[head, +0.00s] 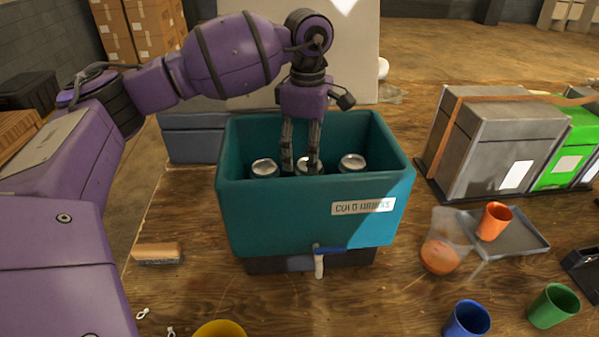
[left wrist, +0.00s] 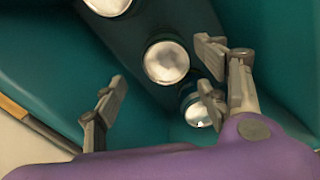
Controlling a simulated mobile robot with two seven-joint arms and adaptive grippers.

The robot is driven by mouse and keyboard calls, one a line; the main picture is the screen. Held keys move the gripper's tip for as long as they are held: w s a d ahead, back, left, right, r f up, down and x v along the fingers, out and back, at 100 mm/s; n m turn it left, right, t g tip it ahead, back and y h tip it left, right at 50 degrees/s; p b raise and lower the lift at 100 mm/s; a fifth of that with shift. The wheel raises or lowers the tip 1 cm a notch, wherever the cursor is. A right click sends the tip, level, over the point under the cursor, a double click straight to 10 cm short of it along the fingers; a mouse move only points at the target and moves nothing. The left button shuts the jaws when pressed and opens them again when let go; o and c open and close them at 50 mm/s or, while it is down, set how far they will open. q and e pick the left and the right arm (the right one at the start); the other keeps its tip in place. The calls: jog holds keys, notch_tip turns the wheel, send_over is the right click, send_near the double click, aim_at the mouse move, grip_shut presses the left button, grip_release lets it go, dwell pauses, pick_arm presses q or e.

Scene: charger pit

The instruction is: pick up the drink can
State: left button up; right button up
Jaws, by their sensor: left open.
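Three drink cans with silver tops stand in a teal cooler (head: 270,222) labelled "COLD DRINKS". In the head view they are a left can (head: 264,167), a middle can (head: 306,162) and a right can (head: 352,162). My left gripper (head: 300,165) points down into the cooler, its fingers open around or just above the middle can. In the left wrist view a can top (left wrist: 166,62) lies between the open fingers (left wrist: 163,80), with no clear contact. Another can (left wrist: 200,112) is partly behind the right finger, and a third (left wrist: 107,5) is at the top edge. My right gripper is not in view.
Blue (head: 467,320) and green (head: 553,306) cups stand in front.

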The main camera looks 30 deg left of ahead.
pick_arm(q)
jog(key=shift+s+f, duration=0.1)
jog(key=shift+f, duration=0.2)
jog(key=shift+s+d+f, duration=0.1)
jog(key=shift+d+f, duration=0.1)
jog(key=shift+f, duration=0.35)
jog(key=shift+s+d+f, duration=0.1)
jog(key=shift+d+f, duration=0.05)
jog(key=shift+f, duration=0.4)
jog(key=shift+w+d+f+p, duration=0.1)
jog(key=shift+f+p, duration=0.45)
jog(key=shift+f, duration=1.95)
jog(key=shift+r, duration=0.1)
jog(key=c, duration=1.5)
